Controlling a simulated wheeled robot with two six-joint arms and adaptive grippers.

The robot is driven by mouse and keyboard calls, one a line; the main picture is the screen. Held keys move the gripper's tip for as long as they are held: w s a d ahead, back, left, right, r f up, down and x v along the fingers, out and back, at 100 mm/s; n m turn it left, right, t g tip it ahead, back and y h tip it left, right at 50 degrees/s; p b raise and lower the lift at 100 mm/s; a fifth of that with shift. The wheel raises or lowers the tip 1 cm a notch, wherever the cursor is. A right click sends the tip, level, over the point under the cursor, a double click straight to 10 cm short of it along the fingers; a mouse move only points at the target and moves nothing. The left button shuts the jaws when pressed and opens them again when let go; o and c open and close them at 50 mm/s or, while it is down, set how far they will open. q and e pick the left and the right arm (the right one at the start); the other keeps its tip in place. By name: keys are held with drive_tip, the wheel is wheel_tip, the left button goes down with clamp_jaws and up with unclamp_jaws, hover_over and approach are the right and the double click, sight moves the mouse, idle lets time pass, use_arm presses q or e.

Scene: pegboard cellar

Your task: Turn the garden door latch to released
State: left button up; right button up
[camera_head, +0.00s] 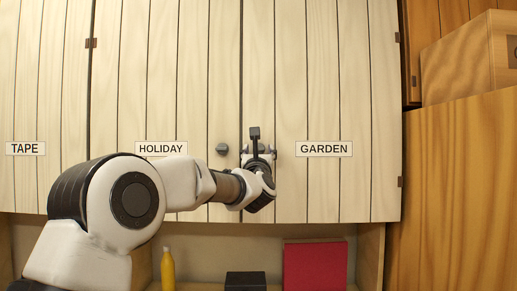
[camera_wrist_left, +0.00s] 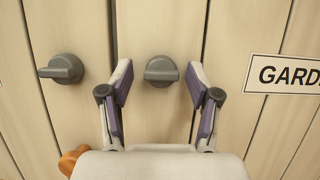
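The garden door latch (camera_wrist_left: 161,71) is a grey round turn-knob with its flat grip bar lying about level, left of the GARDEN label (camera_head: 324,149). In the head view it is hidden behind my left gripper (camera_head: 259,152). In the left wrist view, my left gripper (camera_wrist_left: 160,88) is open, one finger on each side of the latch, with gaps between fingers and knob. Whether the fingertips reach the knob's depth is hard to tell. The garden door (camera_head: 322,80) looks closed. My right gripper is in neither view.
A similar grey latch (camera_head: 222,149) sits on the neighbouring HOLIDAY door, close left; it also shows in the left wrist view (camera_wrist_left: 62,69). Below the doors are a yellow bottle (camera_head: 167,270), a dark box (camera_head: 245,281) and a red object (camera_head: 315,265). A wooden cabinet (camera_head: 455,190) stands at right.

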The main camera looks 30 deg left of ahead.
use_arm(q)
drive_tip(key=shift+s+d+r, duration=0.3)
drive_tip(key=shift+s+d, duration=0.05)
drive_tip(key=c, duration=1.1)
drive_tip(key=shift+a, duration=0.1)
clamp_jaws()
drive_tip(key=shift+f, duration=0.1)
